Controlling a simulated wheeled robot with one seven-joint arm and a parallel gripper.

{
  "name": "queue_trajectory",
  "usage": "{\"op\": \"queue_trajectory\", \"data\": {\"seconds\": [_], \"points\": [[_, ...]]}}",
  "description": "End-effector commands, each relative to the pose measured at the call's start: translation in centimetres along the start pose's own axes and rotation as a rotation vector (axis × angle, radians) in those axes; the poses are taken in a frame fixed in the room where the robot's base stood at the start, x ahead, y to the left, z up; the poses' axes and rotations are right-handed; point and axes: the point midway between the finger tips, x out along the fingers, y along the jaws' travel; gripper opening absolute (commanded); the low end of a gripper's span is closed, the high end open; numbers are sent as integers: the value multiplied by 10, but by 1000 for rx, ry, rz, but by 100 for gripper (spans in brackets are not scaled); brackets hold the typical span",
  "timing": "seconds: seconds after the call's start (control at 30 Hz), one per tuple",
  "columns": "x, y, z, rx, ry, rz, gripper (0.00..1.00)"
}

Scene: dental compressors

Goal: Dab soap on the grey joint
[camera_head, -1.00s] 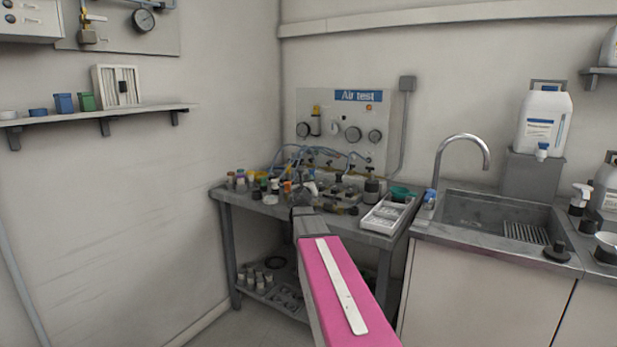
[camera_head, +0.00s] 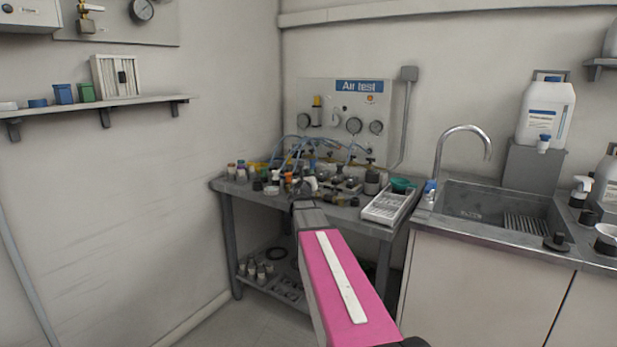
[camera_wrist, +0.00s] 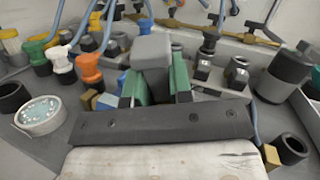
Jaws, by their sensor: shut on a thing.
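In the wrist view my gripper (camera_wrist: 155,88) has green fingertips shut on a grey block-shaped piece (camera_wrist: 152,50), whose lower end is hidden. It is among hoses and fittings on the bench. In the head view my gripper (camera_head: 304,204) is small, over the front of the bench. Several grey and metal fittings stand to the right of the held piece, including a metal-topped fitting (camera_wrist: 237,72) and a large grey cylinder (camera_wrist: 285,75). I cannot tell which one is the grey joint. No soap can be made out.
Orange fittings (camera_wrist: 90,68) and a white one (camera_wrist: 60,58) with blue hoses crowd the left. In the head view a white tray (camera_head: 388,208) is on the bench's right, beside the sink (camera_head: 490,245).

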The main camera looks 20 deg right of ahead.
Motion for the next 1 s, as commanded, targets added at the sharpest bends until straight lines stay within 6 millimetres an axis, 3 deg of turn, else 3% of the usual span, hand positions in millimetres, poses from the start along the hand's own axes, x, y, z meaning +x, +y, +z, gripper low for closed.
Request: {"op": "queue_trajectory", "data": {"seconds": [1.0], "points": [[-2,3,-9,-1,0,0,0]]}}
